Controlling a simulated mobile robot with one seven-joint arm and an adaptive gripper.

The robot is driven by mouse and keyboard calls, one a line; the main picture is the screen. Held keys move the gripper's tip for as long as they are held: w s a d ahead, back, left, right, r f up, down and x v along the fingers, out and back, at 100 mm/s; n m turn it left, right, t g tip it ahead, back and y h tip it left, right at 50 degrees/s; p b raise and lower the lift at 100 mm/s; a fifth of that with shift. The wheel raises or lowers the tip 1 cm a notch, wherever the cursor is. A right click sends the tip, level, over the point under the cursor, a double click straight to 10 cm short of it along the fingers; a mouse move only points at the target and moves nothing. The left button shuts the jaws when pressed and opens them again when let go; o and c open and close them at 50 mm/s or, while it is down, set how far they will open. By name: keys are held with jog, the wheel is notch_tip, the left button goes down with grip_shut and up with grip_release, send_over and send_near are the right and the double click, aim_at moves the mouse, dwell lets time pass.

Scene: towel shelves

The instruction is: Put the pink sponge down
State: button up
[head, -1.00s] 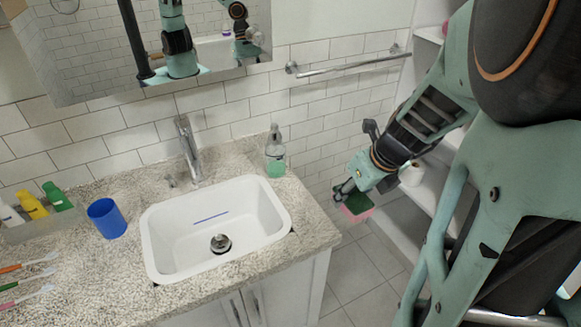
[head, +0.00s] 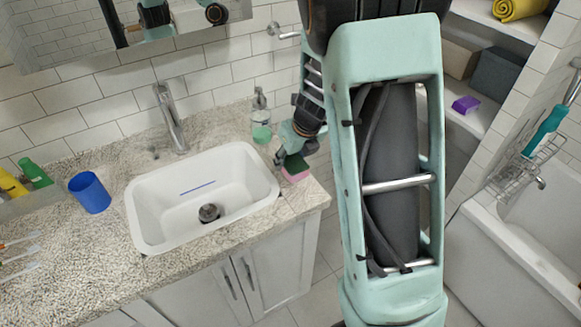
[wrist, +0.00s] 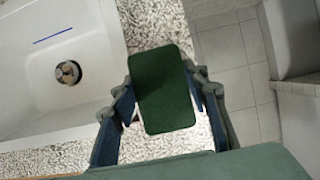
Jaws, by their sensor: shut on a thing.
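The pink sponge (head: 296,176) has a dark green top layer. In the head view it is at the right end of the speckled counter, beside the sink. My gripper (head: 285,161) is shut on it. In the wrist view the sponge's green face (wrist: 162,90) lies between the two fingers of my gripper (wrist: 165,98), with counter and floor showing beyond it. The sponge is over the strip of counter right of the sink, close to the counter's edge. I cannot tell whether its underside touches the counter.
The white sink (head: 140,222) is left of the sponge. A soap bottle (head: 261,118) stands behind it, near my gripper. A blue cup (head: 89,192) is on the left of the counter. Shelves with a purple sponge (head: 466,105) and a bathtub (head: 500,240) are at the right.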

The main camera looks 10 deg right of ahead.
aim_at(291, 167)
jog(key=shift+f+b, duration=0.55)
jog(key=shift+f, duration=1.05)
jog(key=shift+f, duration=0.1)
jog(key=o, duration=1.1)
jog(key=shift+r, duration=0.35)
jog(key=p+v, duration=0.4)
jog(key=v, duration=0.7)
jog(key=shift+s+r+p, duration=0.15)
jog(key=shift+r+p, duration=0.1)
jog(key=shift+p, duration=0.1)
